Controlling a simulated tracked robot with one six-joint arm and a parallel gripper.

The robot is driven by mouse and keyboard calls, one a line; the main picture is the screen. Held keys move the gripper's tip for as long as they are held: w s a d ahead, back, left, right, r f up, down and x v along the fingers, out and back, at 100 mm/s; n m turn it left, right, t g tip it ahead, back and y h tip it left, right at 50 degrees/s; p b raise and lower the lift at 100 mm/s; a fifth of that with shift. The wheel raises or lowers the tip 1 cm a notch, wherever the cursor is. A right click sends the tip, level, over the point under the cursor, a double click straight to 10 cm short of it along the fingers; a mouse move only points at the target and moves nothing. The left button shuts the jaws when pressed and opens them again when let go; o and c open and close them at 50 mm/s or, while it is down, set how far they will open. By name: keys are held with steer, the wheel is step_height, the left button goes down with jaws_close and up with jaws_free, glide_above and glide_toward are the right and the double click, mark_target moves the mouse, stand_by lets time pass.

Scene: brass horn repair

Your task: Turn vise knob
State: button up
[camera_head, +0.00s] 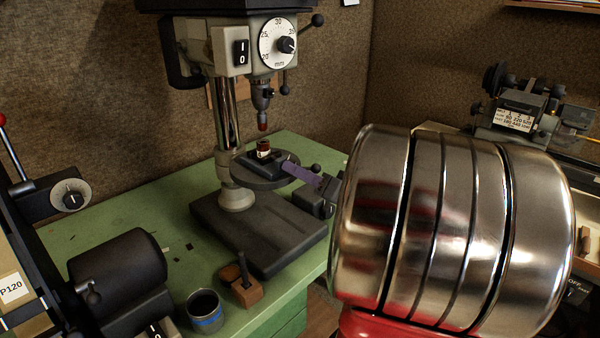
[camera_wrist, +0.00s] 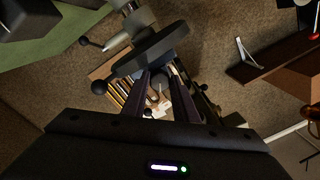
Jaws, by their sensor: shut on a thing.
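The small dark vise (camera_head: 262,163) sits on the round table of the drill press, with a small brown-red cylindrical part (camera_head: 263,147) standing upright in it. My gripper (camera_head: 286,167) reaches in from the right, and its purple fingers are shut at the right end of the vise, where the knob is. The fingers hide the knob in the head view. In the wrist view my gripper (camera_wrist: 163,80) points at the press, and a grey rounded end, apparently the vise knob (camera_wrist: 160,78), shows between the fingertips. How far the knob is turned cannot be seen.
A grey cup (camera_head: 205,310) and a wooden block with a dark upright piece (camera_head: 242,285) are at the front of the green bench (camera_head: 130,215).

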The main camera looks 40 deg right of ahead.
steer(key=o, duration=1.1)
steer(key=shift+c, duration=0.2)
steer(key=shift+s, duration=0.15)
steer(key=s, duration=1.3)
steer(key=shift+s+d+f, duration=0.15)
steer(key=shift+s+d, duration=0.1)
steer(key=shift+d, duration=0.2)
